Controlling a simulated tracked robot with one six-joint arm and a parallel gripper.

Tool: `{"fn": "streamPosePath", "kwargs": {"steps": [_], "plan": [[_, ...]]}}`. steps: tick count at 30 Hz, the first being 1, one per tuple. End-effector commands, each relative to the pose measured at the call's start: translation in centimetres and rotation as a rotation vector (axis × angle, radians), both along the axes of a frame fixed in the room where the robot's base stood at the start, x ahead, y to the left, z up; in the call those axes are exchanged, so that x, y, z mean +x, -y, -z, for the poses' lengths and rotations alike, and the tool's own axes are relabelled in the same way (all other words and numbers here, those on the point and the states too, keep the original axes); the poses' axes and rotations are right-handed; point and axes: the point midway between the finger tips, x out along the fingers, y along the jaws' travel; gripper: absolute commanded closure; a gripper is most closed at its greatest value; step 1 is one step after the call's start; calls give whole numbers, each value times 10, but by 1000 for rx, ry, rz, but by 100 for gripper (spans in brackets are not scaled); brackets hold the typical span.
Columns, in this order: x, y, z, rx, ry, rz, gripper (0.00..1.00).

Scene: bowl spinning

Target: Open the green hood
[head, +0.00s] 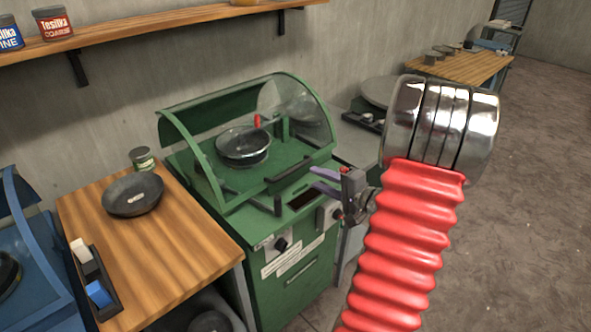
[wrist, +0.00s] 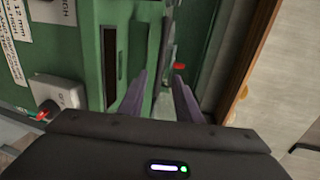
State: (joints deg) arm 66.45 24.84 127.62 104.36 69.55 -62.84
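The green hood (head: 188,143) is a curved green frame with a clear cover, lowered over the green machine (head: 262,262). A dark handle bar (head: 290,170) runs along its front edge. A dark bowl (head: 243,146) sits under the hood. My gripper (head: 313,178) is just right of the handle, in front of the machine, with its purple fingers pointing left towards it. In the wrist view my gripper (wrist: 159,76) is open, with its fingers apart and green machine surface beyond. I see nothing held, and I cannot tell whether a finger touches the hood.
A wooden table (head: 190,235) at left holds a dark bowl (head: 132,194) and a small can (head: 143,158). A blue machine (head: 40,270) stands further left. A shelf (head: 150,30) hangs on the wall above. Open floor (head: 535,200) lies to the right.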

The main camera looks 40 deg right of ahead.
Motion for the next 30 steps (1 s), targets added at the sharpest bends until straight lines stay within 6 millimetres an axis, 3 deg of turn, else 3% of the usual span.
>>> {"fn": "streamPosePath", "kwargs": {"steps": [18,24,30], "plan": [[90,-4,19,0,-1,-4,69],[106,-4,22,1,0,-3,69],[107,-4,22,0,0,-2,69]]}}
